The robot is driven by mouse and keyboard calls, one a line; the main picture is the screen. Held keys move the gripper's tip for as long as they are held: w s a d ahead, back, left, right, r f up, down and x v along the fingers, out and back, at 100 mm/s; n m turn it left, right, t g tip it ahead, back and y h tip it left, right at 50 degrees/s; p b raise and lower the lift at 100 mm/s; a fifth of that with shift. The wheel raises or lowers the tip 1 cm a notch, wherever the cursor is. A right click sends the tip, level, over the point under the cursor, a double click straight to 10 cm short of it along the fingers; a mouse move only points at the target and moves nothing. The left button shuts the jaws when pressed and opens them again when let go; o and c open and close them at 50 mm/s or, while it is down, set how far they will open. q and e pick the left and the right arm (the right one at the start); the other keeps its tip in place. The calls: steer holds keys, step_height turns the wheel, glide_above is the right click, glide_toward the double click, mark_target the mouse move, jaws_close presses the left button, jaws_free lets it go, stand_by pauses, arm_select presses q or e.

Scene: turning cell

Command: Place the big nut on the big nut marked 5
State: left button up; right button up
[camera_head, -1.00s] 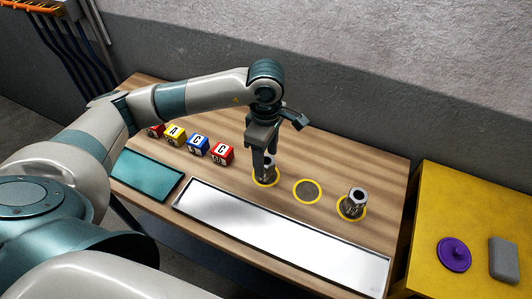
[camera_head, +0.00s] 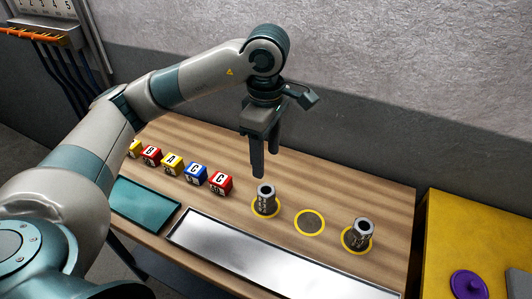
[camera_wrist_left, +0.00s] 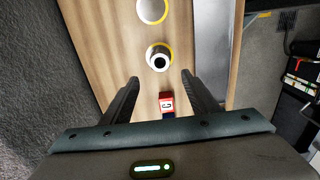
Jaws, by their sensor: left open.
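A grey metal nut piece with a dark bore (camera_head: 265,198) stands upright on the left yellow ring; in the left wrist view (camera_wrist_left: 159,60) it shows just beyond the fingertips. A similar piece (camera_head: 359,233) stands on the right yellow ring. Both have dark marks on their sides, too small to read. The middle yellow ring (camera_head: 309,222) is empty; in the left wrist view (camera_wrist_left: 152,10) it is partly cut off. My left gripper (camera_head: 264,172) is open and empty, pointing down above the left piece and apart from it. My right gripper is not in view.
Several lettered cubes (camera_head: 196,174) stand in a row on the left of the wooden table. A teal tray (camera_head: 146,203) and a long silver tray (camera_head: 255,262) lie along the front. A yellow table (camera_head: 455,235) with a purple lidded object (camera_head: 467,285) is at right.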

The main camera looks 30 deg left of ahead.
arm_select(q)
steer(key=shift+r, duration=0.55)
